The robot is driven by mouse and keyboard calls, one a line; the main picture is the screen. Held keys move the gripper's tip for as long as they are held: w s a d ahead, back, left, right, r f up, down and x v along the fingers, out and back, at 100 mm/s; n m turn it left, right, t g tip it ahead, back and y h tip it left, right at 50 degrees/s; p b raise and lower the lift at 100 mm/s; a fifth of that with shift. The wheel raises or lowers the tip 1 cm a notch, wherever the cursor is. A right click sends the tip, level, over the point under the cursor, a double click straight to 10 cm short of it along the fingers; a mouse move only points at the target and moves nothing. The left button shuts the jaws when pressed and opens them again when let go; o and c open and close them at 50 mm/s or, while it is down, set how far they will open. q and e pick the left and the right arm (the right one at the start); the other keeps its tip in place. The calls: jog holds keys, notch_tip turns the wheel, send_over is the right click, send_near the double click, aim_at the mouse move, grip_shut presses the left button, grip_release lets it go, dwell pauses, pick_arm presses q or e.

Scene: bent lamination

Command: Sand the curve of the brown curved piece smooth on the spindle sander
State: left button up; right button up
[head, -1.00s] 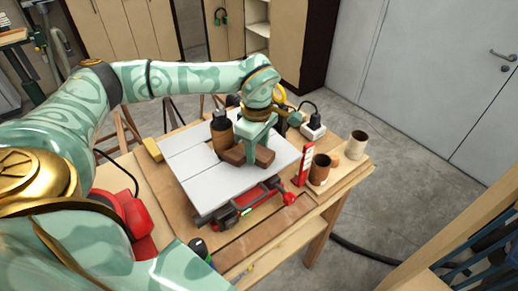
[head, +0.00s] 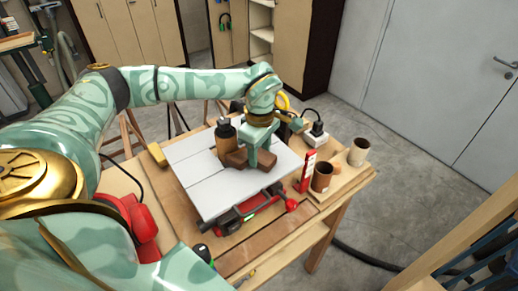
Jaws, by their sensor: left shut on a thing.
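The spindle sander has a flat grey table (head: 205,182) on the workbench, with a brown sanding drum (head: 225,141) standing up from it under a black top. The brown curved piece (head: 236,160) lies at the table surface close against the front right of the drum; whether they touch I cannot tell. My left gripper (head: 258,155) comes down from above and is shut on the curved piece. Its fingers hide part of the piece. My right gripper is not in view.
A red upright block (head: 306,172), a dark brown cup (head: 322,176) and a lighter cup (head: 358,152) stand at the bench's right end. A white socket box (head: 315,136) is behind them. The table's front left is clear.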

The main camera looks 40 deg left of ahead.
pick_arm(q)
jog(key=shift+a, duration=0.1)
dwell(0.6)
jog(key=shift+w+a, duration=0.15)
dwell(0.3)
dwell(0.5)
dwell(0.8)
jog(key=shift+d+p, duration=0.2)
jog(key=shift+p, duration=0.35)
jog(key=shift+s, duration=0.2)
jog(key=shift+s+a+p, duration=0.25)
jog(key=shift+s+p, duration=0.1)
jog(key=shift+s, duration=0.3)
jog(key=shift+w+a, duration=0.1)
jog(key=shift+a, duration=0.1)
dwell(0.8)
jog(key=shift+d+p, duration=0.15)
jog(key=shift+p, duration=0.25)
dwell(0.7)
